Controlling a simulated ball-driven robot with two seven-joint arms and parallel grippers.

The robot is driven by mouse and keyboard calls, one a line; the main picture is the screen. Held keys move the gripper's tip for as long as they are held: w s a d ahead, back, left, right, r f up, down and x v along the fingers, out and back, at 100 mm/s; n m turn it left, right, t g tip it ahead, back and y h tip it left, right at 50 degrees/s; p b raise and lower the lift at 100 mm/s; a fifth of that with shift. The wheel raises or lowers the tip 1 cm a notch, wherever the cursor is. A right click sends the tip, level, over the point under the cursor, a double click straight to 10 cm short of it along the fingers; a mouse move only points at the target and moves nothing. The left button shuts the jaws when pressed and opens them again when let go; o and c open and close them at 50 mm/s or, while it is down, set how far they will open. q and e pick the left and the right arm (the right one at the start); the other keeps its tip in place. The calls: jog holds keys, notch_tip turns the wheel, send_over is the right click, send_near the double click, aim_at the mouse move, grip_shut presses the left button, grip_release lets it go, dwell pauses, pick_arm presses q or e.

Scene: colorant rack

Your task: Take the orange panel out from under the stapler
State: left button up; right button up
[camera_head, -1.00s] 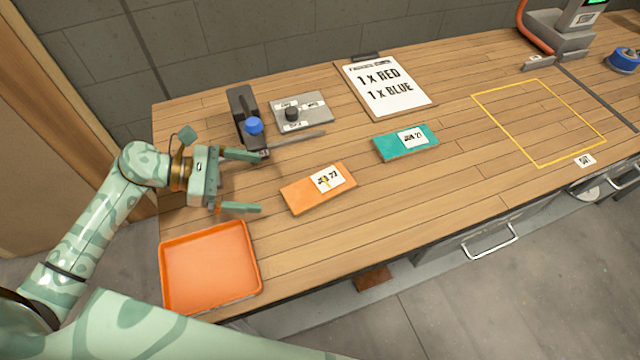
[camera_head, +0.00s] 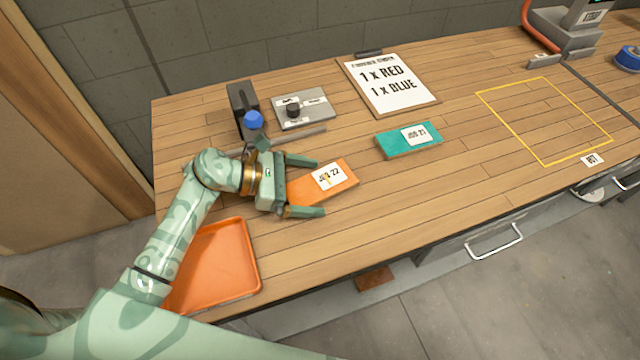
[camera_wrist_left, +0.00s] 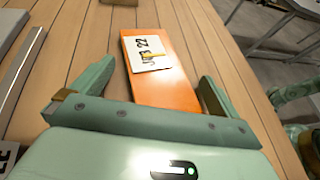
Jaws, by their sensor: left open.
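The orange panel (camera_head: 340,195), labelled "JOB 22", lies flat on the bench with nothing large on top. A small yellow mark crosses its white label. My left gripper (camera_head: 321,187) is open, one finger along each long side of the panel, whose near end lies between them. The left wrist view shows the panel (camera_wrist_left: 165,95) running away between the spread fingers, with no visible grip on it. A black device with a blue knob (camera_head: 240,105), possibly the stapler, stands at the back left, apart from the panel.
A grey plate with a black knob (camera_head: 318,103) and a grey bar (camera_head: 300,134) lie behind the gripper. A teal panel (camera_head: 397,146) lies to the right. An orange tray (camera_head: 230,262) sits at the front left. The yellow outlined area (camera_head: 545,120) is empty.

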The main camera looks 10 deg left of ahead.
pick_arm(q)
jog(key=c, duration=1.4)
jog(key=shift+c, duration=0.2)
jog(key=shift+r, duration=0.1)
